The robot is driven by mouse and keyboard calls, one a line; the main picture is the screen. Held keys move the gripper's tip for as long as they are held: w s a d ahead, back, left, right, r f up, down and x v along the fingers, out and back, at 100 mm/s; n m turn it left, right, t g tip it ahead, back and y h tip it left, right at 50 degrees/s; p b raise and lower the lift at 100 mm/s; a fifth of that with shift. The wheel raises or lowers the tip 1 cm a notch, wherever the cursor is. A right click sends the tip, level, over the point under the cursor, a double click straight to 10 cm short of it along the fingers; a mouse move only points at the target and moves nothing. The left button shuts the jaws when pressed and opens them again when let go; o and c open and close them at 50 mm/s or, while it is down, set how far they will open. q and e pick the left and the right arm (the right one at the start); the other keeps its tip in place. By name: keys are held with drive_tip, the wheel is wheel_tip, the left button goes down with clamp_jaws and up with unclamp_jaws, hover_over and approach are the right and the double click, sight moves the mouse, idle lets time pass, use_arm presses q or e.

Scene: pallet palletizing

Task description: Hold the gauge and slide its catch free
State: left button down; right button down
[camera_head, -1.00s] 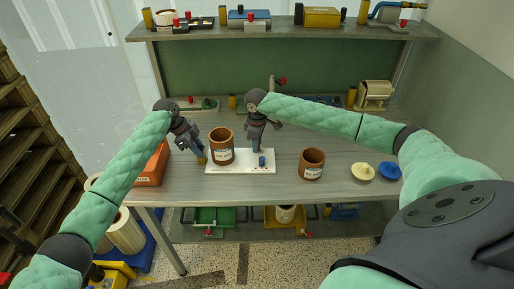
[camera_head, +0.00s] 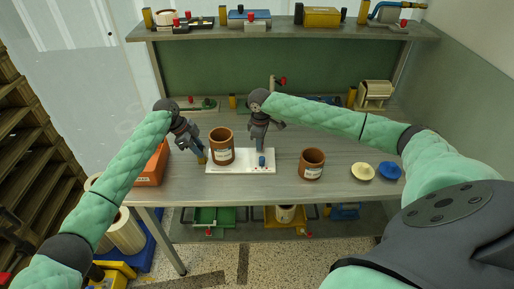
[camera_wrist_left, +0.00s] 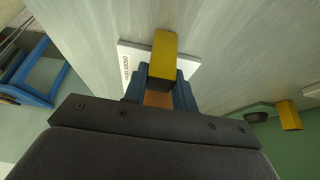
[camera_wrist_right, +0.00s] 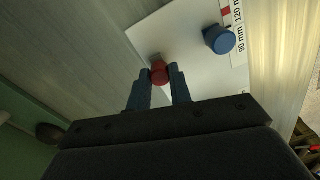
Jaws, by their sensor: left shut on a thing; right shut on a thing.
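The gauge is a white plate (camera_head: 225,168) on the bench with a blue knob (camera_head: 262,161). My left gripper (camera_head: 202,156) is shut on a yellow block (camera_wrist_left: 163,55) at the plate's left end; the plate (camera_wrist_left: 130,55) shows beneath it in the left wrist view. My right gripper (camera_head: 262,148) is over the plate's right part. In the right wrist view its fingers are shut on a red knob (camera_wrist_right: 159,74), the catch, with the blue knob (camera_wrist_right: 219,39) and a printed scale (camera_wrist_right: 238,30) beside it. The catch is hidden in the head view.
A brown cup (camera_head: 221,152) stands close by the plate, between my grippers. Another brown cup (camera_head: 312,169) stands to the right, then a yellow lid (camera_head: 362,172) and a blue lid (camera_head: 389,171). An orange bin (camera_head: 150,168) is at the left.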

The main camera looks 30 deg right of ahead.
drive_tip(key=shift+s+d, duration=0.3)
drive_tip(key=shift+d, duration=0.2)
idle(0.7)
drive_tip(key=c, duration=1.2)
unclamp_jaws()
wheel_tip(320, 180, up, 12)
